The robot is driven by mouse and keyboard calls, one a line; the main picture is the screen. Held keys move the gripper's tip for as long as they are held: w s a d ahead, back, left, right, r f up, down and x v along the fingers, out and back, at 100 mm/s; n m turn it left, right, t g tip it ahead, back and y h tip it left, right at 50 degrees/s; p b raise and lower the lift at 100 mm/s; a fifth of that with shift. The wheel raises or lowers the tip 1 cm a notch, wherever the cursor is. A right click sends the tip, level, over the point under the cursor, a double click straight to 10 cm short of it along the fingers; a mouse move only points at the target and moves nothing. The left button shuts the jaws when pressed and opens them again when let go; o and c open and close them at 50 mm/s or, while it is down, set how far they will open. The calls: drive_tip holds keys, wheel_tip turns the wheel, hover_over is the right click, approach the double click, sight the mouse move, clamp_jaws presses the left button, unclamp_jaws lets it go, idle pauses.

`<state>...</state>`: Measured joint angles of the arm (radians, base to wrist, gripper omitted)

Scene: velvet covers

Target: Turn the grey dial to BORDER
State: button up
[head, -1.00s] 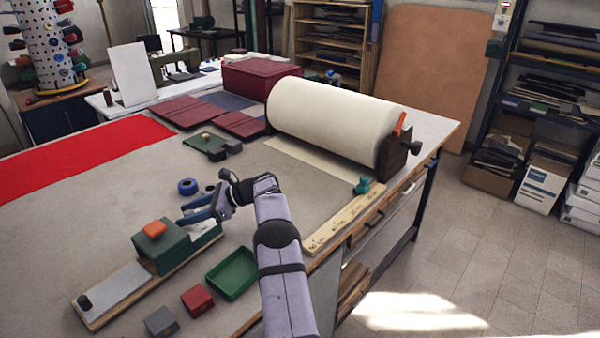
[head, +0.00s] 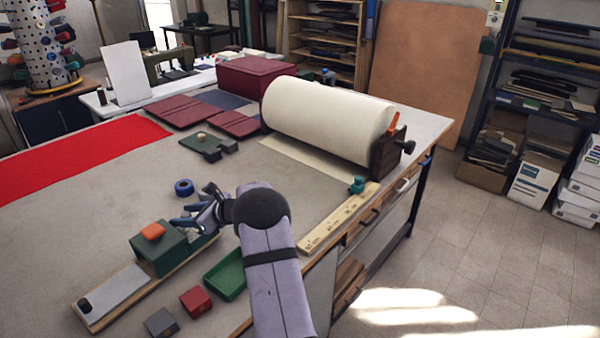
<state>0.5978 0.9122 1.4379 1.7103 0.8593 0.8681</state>
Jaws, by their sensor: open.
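My gripper (head: 184,215) has blue fingers that stand apart, with nothing seen between them. It is over the table just behind the far end of a wooden-based device. This device has a green block (head: 165,250) with an orange top (head: 153,231), a pale grey plate (head: 112,292) and a small dark knob (head: 85,305) at its near end. I cannot make out for certain which part is the grey dial. No BORDER mark is readable. My wrist and arm hide part of the table to the right of the gripper.
A blue ring (head: 184,187) lies behind my gripper. A wooden ruler (head: 338,222) and a cream roll (head: 328,120) are to the right. Bare table lies left of the device.

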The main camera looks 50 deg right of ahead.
sight(190, 215)
drive_tip(key=shift+a+m+h, duration=0.1)
drive_tip(key=shift+m+h, duration=0.2)
drive_tip(key=b+v, duration=0.1)
drive_tip(key=v, duration=0.2)
drive_tip(key=b+v, duration=0.2)
drive_tip(key=v, duration=0.2)
drive_tip(key=shift+s+f, duration=0.1)
drive_tip(key=shift+s, duration=0.2)
drive_tip(key=s+d+m+h, duration=0.1)
drive_tip(key=s+d+h, duration=0.1)
drive_tip(key=d, duration=0.9)
drive_tip(key=s+d+r+m+g+h, duration=0.1)
drive_tip(key=s+d+h, duration=0.2)
drive_tip(key=d, duration=0.8)
drive_tip(key=s+d+m+h, duration=0.1)
drive_tip(key=s+d+h, duration=0.2)
drive_tip(key=d, duration=0.8)
drive_tip(key=shift+r+g+h, duration=0.25)
drive_tip(key=shift+g+h, duration=0.15)
drive_tip(key=shift+h, duration=0.2)
drive_tip(key=shift+a, duration=0.1)
